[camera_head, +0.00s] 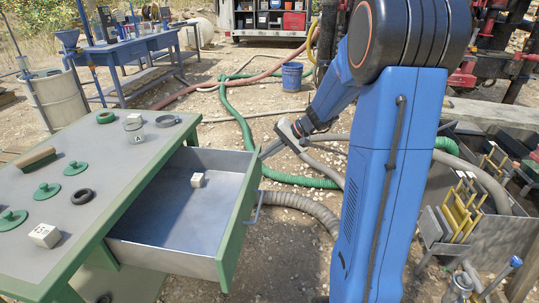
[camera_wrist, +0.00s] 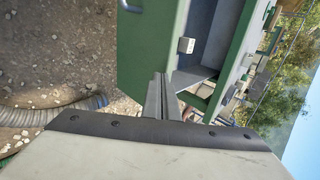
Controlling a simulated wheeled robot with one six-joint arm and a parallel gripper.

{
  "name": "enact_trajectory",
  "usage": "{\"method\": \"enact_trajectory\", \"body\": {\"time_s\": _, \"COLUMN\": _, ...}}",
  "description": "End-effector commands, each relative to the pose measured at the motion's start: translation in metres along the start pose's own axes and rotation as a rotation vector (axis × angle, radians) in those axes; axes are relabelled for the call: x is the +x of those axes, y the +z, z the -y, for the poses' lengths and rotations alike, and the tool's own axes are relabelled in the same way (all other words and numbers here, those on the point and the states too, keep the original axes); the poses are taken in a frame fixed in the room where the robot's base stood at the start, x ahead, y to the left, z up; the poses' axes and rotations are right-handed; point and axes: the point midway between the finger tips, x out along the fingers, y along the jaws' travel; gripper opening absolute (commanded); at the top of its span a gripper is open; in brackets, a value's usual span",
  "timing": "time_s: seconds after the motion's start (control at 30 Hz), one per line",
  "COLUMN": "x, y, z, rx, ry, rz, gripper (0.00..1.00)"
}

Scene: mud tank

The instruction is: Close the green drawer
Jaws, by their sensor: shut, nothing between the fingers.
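The drawer (camera_head: 180,225) is pulled well out of the green-framed table. Its green front panel (camera_head: 238,215) faces right, with a metal handle (camera_head: 256,208) outside. A small pale cube (camera_head: 197,180) lies inside the drawer. My gripper (camera_head: 263,155) is shut and empty, by the far end of the front panel. In the wrist view, the front panel (camera_wrist: 145,50) and cube (camera_wrist: 186,45) show beyond my shut fingers (camera_wrist: 160,78). The fingertips appear close to the panel's end; I cannot tell whether they touch it.
The tabletop (camera_head: 105,175) holds several green knobbed discs, black rings, a brush and pale blocks. Hoses (camera_head: 305,205) lie on the gravel right of the drawer. A blue bucket (camera_head: 292,77) stands behind. A metal tank (camera_head: 480,245) is at the right.

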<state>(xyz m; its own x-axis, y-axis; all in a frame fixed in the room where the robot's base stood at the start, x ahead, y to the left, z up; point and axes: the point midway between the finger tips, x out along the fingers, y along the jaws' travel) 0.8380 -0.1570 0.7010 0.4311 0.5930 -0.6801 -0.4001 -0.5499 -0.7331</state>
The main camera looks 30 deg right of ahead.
Motion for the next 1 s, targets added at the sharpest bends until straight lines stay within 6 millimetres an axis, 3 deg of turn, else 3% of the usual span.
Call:
{"method": "enact_trajectory", "body": {"time_s": 0.47, "x": 0.01, "y": 0.001, "z": 0.009, "rx": -0.003, "ry": 0.0, "rz": 0.002, "gripper": 0.0}}
{"method": "enact_trajectory", "body": {"time_s": 0.67, "x": 0.037, "y": 0.001, "z": 0.035, "rx": -0.004, "ry": 0.0, "rz": 0.004, "gripper": 0.0}}
{"method": "enact_trajectory", "body": {"time_s": 1.0, "x": 0.106, "y": 0.001, "z": 0.098, "rx": -0.004, "ry": 0.0, "rz": 0.005, "gripper": 0.0}}
